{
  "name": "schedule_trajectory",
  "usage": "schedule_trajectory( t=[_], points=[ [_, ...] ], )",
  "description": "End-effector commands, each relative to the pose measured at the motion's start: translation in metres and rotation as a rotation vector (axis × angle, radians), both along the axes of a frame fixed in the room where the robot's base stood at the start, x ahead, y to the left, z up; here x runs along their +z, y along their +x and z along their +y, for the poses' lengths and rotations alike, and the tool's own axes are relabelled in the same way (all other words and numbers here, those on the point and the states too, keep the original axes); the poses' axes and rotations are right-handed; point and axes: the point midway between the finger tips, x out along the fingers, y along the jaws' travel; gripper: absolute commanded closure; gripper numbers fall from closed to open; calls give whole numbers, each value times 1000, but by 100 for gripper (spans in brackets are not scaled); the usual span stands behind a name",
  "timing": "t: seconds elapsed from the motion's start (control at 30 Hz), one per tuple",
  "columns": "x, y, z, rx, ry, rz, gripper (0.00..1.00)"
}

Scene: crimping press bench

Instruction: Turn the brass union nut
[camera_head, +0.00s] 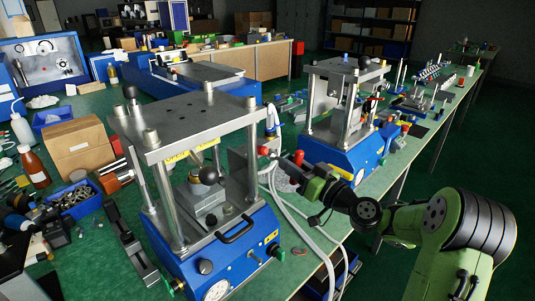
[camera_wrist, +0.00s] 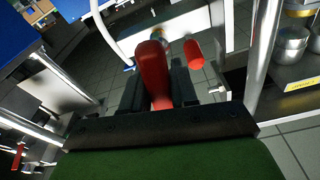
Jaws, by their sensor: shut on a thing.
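My gripper (camera_wrist: 159,82) has its two dark fingers on either side of a red handle-like part (camera_wrist: 154,62), which it grips. A small brass-coloured piece (camera_wrist: 160,34) shows just beyond the red part's far end. It may be the brass union nut, but most of it is hidden and I cannot tell whether the red part touches it. In the head view my gripper (camera_head: 304,168) is at the right side of the front press, close to a red part (camera_head: 298,157). The nut is too small to make out there.
The front blue press (camera_head: 215,250) stands left of my gripper and a second press (camera_head: 340,150) behind it. Pale hoses (camera_head: 291,205) hang close by. A separate red cylinder (camera_wrist: 194,55) is just right of the fingers. Open floor lies right of the bench.

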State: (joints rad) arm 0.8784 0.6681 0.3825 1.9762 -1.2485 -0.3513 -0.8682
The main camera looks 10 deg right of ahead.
Motion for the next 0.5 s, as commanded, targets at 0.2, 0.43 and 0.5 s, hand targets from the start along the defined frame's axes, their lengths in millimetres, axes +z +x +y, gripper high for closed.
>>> schedule_trajectory(
  t=[0.2,0.43,0.5],
  points=[
    [0,-11,-7,0,1,-1,100],
    [0,-22,-14,0,0,0,100],
    [1,-26,-16,0,0,-1,100]
  ],
)
